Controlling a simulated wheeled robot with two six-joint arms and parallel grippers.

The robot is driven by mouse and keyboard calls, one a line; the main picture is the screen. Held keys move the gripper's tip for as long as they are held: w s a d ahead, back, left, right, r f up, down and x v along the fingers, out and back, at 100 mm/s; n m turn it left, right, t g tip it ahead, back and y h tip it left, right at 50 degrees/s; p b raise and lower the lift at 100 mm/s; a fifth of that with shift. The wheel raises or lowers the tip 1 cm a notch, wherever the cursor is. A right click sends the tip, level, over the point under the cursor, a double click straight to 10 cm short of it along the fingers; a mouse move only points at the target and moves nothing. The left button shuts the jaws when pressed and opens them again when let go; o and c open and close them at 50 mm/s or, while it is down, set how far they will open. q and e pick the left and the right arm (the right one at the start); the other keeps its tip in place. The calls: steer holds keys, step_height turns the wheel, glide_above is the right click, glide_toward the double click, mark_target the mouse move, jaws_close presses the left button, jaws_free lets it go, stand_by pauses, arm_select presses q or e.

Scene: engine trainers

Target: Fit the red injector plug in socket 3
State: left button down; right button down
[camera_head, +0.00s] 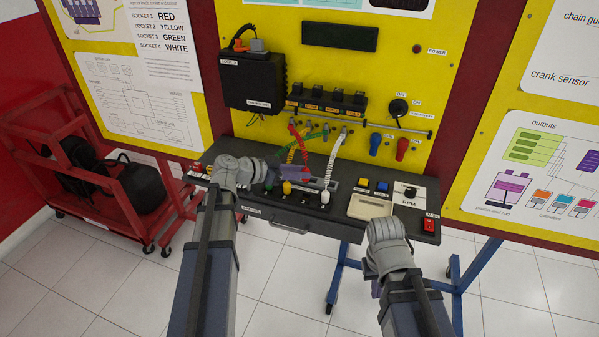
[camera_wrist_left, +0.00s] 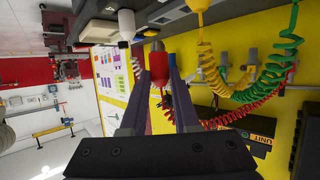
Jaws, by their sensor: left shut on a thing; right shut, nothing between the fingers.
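My left gripper (camera_head: 292,174) is over the bench and shut on the red injector plug. In the left wrist view the red plug (camera_wrist_left: 158,70) sits between the fingertips with its grey end free of them. The dark socket block (camera_head: 305,198) lies just below and in front of the gripper, and its socket numbers are too small to read. A yellow plug (camera_head: 287,187) and a white plug (camera_head: 325,197) stand at the block. A green cable (camera_head: 315,136) runs down behind the gripper. My right gripper (camera_head: 376,290) is shut and empty, low in front of the bench.
Coiled cables (camera_wrist_left: 240,85) hang close to the left gripper. A board chart (camera_head: 160,28) lists socket 1 red and socket 3 green. A red cart (camera_head: 110,185) stands at left.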

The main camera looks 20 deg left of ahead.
arm_select(q)
steer(key=shift+s+d+f+b, duration=0.1)
steer(key=shift+s+f+b, duration=0.05)
steer(key=shift+f+b, duration=0.35)
steer(key=b, duration=0.4)
glide_above(299, 199)
step_height(299, 199, down, 4)
steer(key=shift+f, duration=0.15)
steer(key=shift+f+b, duration=0.85)
steer(key=shift+b, duration=0.1)
stand_by(0.3)
steer(key=c, duration=0.9)
jaws_free()
steer(key=shift+r, duration=0.1)
steer(key=shift+s+a+r+p, duration=0.4)
steer(key=shift+a+r+p, duration=0.1)
steer(key=shift+p, duration=0.1)
steer(key=shift+r+p+v, duration=0.2)
steer(key=shift+p+v, duration=0.6)
steer(key=shift+v, duration=0.75)
steer(key=shift+d+r, duration=0.1)
